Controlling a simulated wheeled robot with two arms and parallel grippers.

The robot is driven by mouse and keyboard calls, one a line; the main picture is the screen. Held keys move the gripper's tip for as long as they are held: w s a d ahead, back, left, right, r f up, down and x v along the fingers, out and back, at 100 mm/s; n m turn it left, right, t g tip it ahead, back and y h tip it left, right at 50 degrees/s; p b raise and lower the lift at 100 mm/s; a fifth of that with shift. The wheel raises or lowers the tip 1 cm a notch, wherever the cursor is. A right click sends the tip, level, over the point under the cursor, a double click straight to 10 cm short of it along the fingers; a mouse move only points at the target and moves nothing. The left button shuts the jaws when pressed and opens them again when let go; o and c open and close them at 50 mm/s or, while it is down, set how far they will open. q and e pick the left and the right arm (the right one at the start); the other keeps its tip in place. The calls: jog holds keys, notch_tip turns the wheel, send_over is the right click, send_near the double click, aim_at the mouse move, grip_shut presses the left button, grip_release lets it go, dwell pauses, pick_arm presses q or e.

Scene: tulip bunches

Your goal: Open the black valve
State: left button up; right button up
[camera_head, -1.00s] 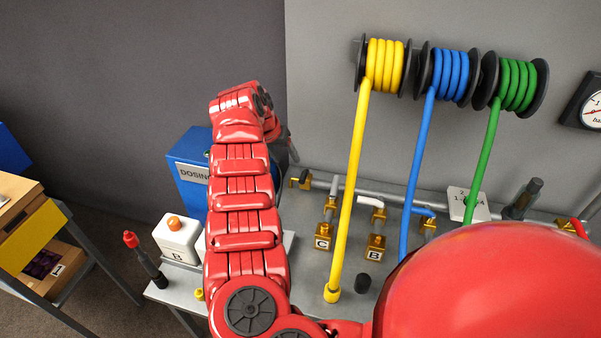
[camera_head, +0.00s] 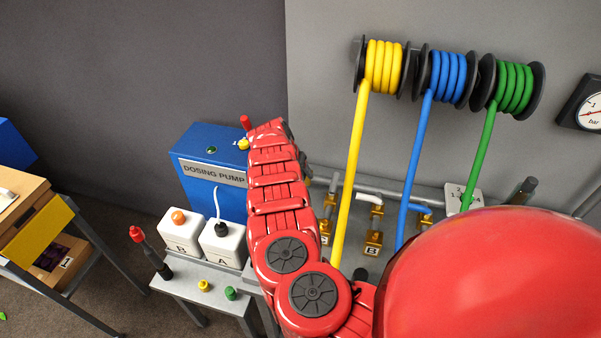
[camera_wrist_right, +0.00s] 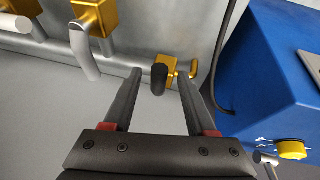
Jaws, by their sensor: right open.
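In the right wrist view a brass valve (camera_wrist_right: 166,64) with a black handle (camera_wrist_right: 158,80) sits on the grey pipe at the wall. My right gripper (camera_wrist_right: 160,77) is open, with one finger on each side of the black handle. The handle shows between the fingertips; I cannot tell whether either finger touches it. In the head view my red right arm reaches up the middle, and the black valve and gripper are hidden behind it. My left gripper is not in view.
A blue dosing pump (camera_head: 212,172) stands left of my arm and close right of the gripper in the wrist view. Yellow (camera_head: 350,180), blue (camera_head: 415,170) and green (camera_head: 482,155) hoses hang to the right.

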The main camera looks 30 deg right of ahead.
grip_shut()
dwell(1.4)
